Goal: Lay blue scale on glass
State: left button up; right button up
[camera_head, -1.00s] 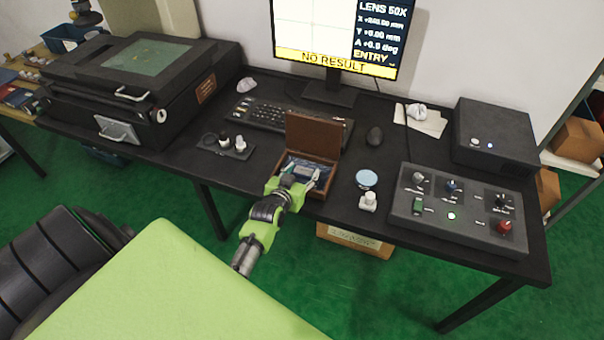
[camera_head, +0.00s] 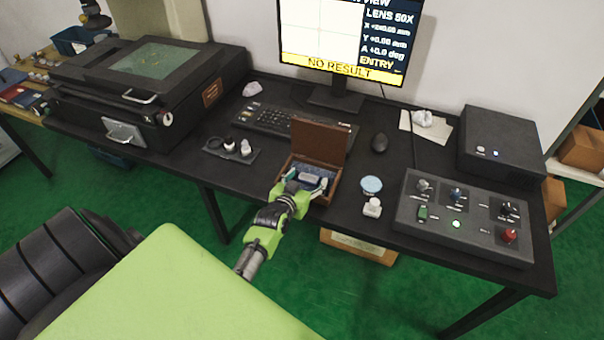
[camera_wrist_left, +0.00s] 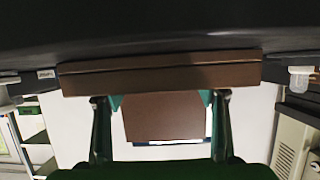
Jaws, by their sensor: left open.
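An open brown wooden box (camera_head: 319,141) stands near the front edge of the desk, its lid raised at the back. Inside lies a blue piece (camera_head: 310,179) with a paler part, probably the blue scale; its full shape is partly hidden by my gripper. My left gripper (camera_head: 306,184) is open at the front of the box, its fingers spread around the blue piece. In the left wrist view my two fingers (camera_wrist_left: 160,112) stand apart before the brown box (camera_wrist_left: 160,75); no scale can be made out there. The greenish glass (camera_head: 152,61) tops the black machine at the left. My right gripper is not in view.
A keyboard (camera_head: 270,118) and monitor (camera_head: 345,40) stand behind the box. A small holder (camera_head: 230,149) lies to its left. A round pale-blue-topped item (camera_head: 371,185), white bottle (camera_head: 372,207) and control panel (camera_head: 465,216) are to its right.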

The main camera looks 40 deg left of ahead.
pick_arm(q)
jog(key=v, duration=1.3)
jog(key=shift+s+d+r, duration=0.2)
jog(key=shift+s+d, duration=0.1)
jog(key=shift+f, duration=0.1)
